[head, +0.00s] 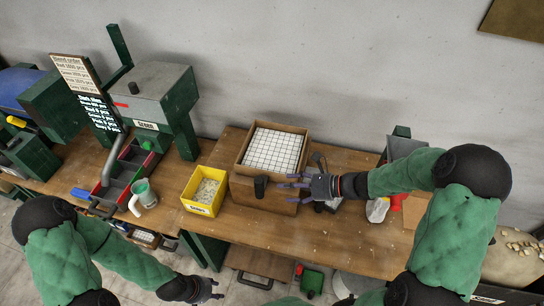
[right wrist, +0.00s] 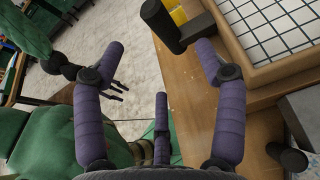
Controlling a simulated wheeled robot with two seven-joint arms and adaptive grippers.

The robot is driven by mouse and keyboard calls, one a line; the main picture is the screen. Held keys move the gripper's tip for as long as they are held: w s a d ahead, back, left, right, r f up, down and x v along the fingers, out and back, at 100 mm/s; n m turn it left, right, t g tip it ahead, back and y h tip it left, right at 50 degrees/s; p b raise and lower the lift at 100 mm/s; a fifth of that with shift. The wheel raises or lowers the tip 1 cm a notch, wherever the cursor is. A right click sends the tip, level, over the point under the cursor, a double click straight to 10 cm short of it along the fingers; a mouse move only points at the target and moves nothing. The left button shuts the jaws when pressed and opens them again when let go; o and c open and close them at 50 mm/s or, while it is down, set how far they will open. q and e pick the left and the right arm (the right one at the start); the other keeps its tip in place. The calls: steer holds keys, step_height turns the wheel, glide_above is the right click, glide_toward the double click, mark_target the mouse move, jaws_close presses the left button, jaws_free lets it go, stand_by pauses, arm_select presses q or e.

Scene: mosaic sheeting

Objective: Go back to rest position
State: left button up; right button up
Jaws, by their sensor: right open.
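My right gripper (head: 285,181) is open, in front of a wooden box at the middle of the bench. In the right wrist view its purple fingers (right wrist: 160,60) are spread wide with nothing between them. My left gripper (head: 210,289) hangs low at the bottom of the head view, in front of the bench and clear of it. It also shows small in the right wrist view (right wrist: 115,88). Nothing is visible in it, but its finger opening is too small to judge.
A yellow bin (head: 197,208), a pale green mug (head: 147,194) and a green machine (head: 160,90) are left. The bench front (head: 270,227) is mostly clear.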

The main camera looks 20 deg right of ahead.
steer(key=s+a+f+n+g+h, duration=0.35)
steer(key=s+f+n, duration=0.3)
steer(key=f, duration=0.45)
steer(key=s+a+f+n+g+h, duration=0.2)
steer(key=s+f+n+g, duration=0.3)
steer(key=s+f, duration=0.45)
steer(key=w+a+f+n+t+h+b, duration=0.1)
steer(key=a+f+n+b, duration=0.2)
steer(key=a+f+n, duration=0.4)
step_height(320, 180, down, 3)
steer(key=n, duration=0.4)
steer(key=shift+h+b, duration=0.35)
steer(key=shift+r, duration=0.1)
